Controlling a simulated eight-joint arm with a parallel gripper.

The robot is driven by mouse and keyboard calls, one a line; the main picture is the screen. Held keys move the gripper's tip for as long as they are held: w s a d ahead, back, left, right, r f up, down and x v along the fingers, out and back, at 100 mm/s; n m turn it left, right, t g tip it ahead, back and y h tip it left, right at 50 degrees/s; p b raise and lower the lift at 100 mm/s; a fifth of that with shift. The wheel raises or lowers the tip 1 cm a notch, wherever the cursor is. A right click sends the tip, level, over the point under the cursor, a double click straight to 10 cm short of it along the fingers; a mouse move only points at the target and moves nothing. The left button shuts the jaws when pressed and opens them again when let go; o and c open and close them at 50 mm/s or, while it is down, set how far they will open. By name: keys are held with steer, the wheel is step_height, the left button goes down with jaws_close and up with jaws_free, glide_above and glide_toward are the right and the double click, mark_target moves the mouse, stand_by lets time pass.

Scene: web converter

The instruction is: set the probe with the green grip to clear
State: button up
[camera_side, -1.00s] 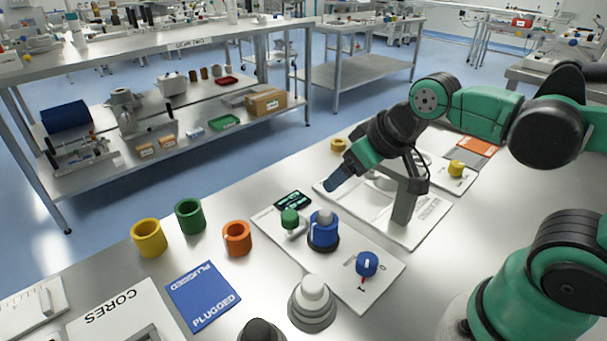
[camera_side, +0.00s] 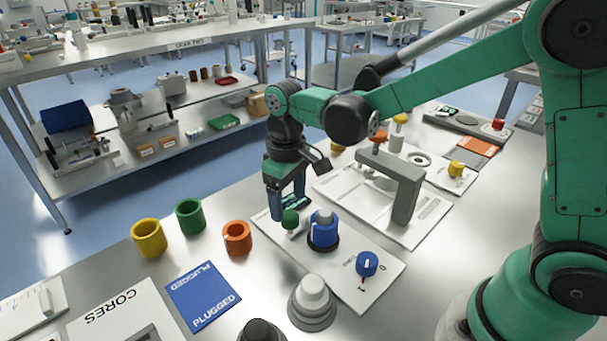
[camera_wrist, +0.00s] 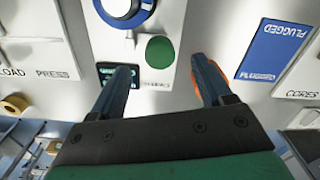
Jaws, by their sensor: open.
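The probe with the green grip (camera_side: 290,219) stands on the white panel (camera_side: 345,285), left of a large blue knob (camera_side: 323,232). In the wrist view the green grip (camera_wrist: 160,51) shows as a round green top beside the blue knob's edge. My gripper (camera_side: 287,206) points down over the probe, its fingers spread. In the wrist view my gripper (camera_wrist: 161,72) has one finger on each side of the green grip, with gaps to both. The small dark display (camera_wrist: 105,73) is partly hidden by the left finger. The probe's lower part is hard to see.
A smaller blue knob (camera_side: 367,263) is at the panel's right end. A grey-white stepped post (camera_side: 312,300) stands in front. Yellow (camera_side: 149,238), green (camera_side: 189,217) and orange (camera_side: 237,238) rings and a blue PLUGGED card (camera_side: 204,296) lie left. A grey arch (camera_side: 405,195) stands right.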

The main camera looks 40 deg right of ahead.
mark_target(289, 214)
steer(key=shift+f, duration=1.65)
steer(key=shift+c, duration=0.3)
jaws_close()
